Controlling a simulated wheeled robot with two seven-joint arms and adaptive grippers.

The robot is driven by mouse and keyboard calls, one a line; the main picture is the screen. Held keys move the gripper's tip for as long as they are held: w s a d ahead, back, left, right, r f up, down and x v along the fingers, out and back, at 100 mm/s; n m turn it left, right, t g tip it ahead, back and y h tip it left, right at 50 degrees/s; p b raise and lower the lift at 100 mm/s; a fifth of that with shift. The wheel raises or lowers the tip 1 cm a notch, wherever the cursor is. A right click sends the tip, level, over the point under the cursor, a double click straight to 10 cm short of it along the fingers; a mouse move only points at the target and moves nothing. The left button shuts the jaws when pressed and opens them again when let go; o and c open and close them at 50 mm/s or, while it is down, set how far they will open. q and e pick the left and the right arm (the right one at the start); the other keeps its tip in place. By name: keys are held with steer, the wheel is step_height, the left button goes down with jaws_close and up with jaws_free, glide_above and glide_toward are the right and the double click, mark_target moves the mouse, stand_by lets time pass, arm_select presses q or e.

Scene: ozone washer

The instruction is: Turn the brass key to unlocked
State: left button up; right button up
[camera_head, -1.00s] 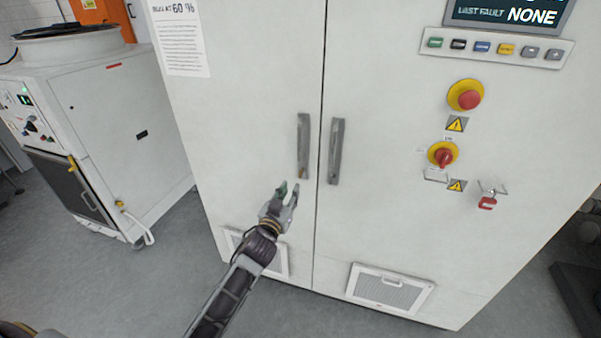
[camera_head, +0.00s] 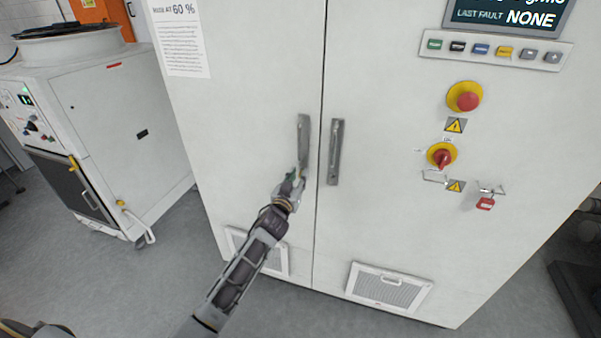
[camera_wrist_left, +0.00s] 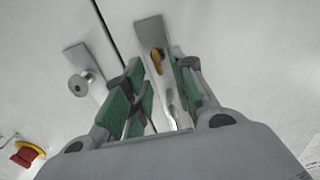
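The brass key (camera_wrist_left: 158,56) sits in the lock of the left door's grey handle plate (camera_head: 303,134), which also shows in the left wrist view (camera_wrist_left: 148,30). The key's bow looks oval and slightly tilted in the left wrist view; I cannot read its lock setting. My left gripper (camera_head: 297,174) is at the lower end of that handle. In the left wrist view its green-padded fingers (camera_wrist_left: 157,66) are open, one on each side of the key, with gaps showing. In the head view the gripper hides the key. My right gripper is not in view.
The right door's handle (camera_head: 336,152) is close beside, with a silver knob (camera_wrist_left: 83,83) in the left wrist view. A red-yellow emergency button (camera_head: 467,98), a rotary switch (camera_head: 441,156) and a red padlock (camera_head: 486,203) are farther right. A white machine (camera_head: 120,130) stands left.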

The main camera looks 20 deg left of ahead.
mark_target(300, 174)
arm_select(q)
steer(key=shift+w, duration=1.6)
jaws_close()
